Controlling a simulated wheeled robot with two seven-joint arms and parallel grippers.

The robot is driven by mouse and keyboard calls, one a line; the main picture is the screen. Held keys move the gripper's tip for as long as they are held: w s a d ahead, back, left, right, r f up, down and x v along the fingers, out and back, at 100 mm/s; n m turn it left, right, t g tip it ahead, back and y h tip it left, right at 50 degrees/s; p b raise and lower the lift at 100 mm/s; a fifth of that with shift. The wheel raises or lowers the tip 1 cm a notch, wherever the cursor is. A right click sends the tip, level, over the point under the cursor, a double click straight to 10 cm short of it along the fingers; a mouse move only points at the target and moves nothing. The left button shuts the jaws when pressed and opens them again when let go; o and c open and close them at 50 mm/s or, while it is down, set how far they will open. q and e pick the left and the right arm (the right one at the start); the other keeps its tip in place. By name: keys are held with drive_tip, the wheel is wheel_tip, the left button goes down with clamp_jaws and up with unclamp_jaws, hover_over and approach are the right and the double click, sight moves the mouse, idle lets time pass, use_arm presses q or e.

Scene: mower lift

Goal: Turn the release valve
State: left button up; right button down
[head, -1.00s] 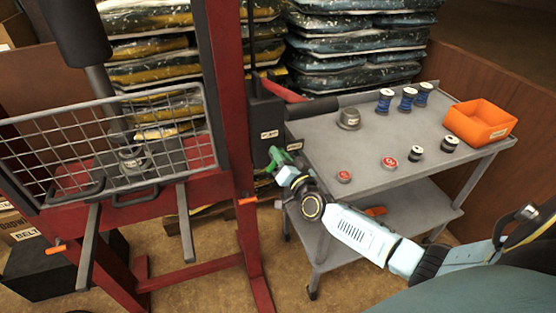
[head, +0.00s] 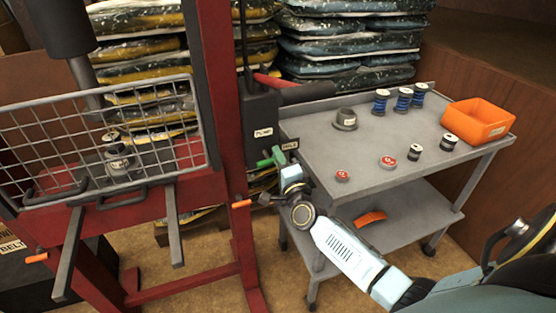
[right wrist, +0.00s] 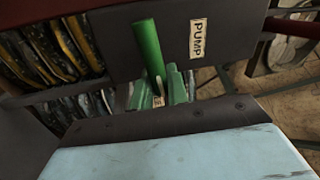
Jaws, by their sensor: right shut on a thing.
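The dark pump box (head: 262,128) with a PUMP label is fixed to the right red upright of the press. The release valve's bright green handle (head: 264,163) sticks out at the pump's lower side. It also shows in the right wrist view as a green rod (right wrist: 149,48) beside the PUMP label. My right gripper (head: 279,156) is at the valve, shut on the green handle. Its pale green fingers (right wrist: 177,86) show at the rod's lower end, which they partly hide. My left gripper is not in view.
A grey cart (head: 335,160) right of the pump carries blue spools (head: 404,99), red-topped discs (head: 388,162), a grey cup-like part (head: 345,119) and an orange bin (head: 478,121). A wire guard (head: 50,135) fronts the press. Stacked bags (head: 350,45) stand behind.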

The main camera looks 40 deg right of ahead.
drive_tip(key=shift+f+m, duration=0.15)
drive_tip(key=shift+m, duration=0.45)
drive_tip(key=c, duration=1.4)
unclamp_jaws()
drive_tip(key=v, duration=1.3)
drive_tip(key=shift+s+a, duration=0.2)
